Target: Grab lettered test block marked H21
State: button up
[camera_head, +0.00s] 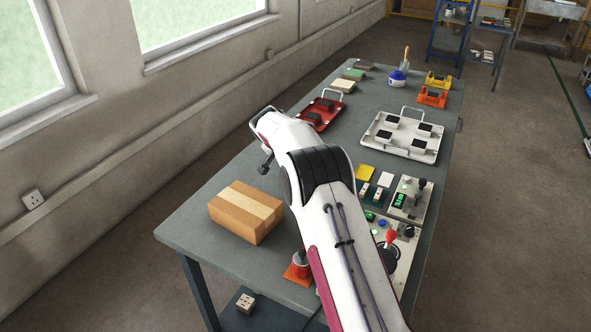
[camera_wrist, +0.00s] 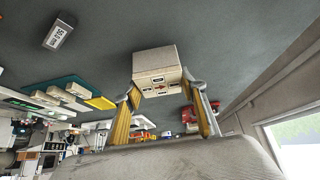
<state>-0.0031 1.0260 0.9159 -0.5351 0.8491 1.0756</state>
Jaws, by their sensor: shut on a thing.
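In the wrist view my gripper (camera_wrist: 166,88) has its yellow-padded fingers on either side of a pale beige block (camera_wrist: 155,62) and is shut on it. The block's near face carries small dark-edged labels, too small to read, so I cannot confirm the H21 mark. In the head view my white arm reaches over the left side of the table, and its end hides the fingertips and the held block. A white tray (camera_head: 378,141) on the right of the table holds several dark-topped blocks (camera_head: 390,122). A red tray (camera_head: 334,101) behind my arm carries dark-topped pieces.
A taped cardboard box (camera_head: 232,222) stands at the table's near left. Control panels (camera_head: 408,199) lie right of my arm. An orange-based item (camera_head: 298,268) stands at the near edge. In the wrist view a small labelled grey piece (camera_wrist: 60,31) lies apart at upper left.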

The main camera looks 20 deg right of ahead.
notch_tip(320, 180, up, 2)
jog(key=shift+r, duration=0.2)
jog(key=s+d, duration=3.1)
jog(key=d, duration=0.1)
jog(key=shift+s, duration=0.4)
jog(key=shift+f, duration=0.1)
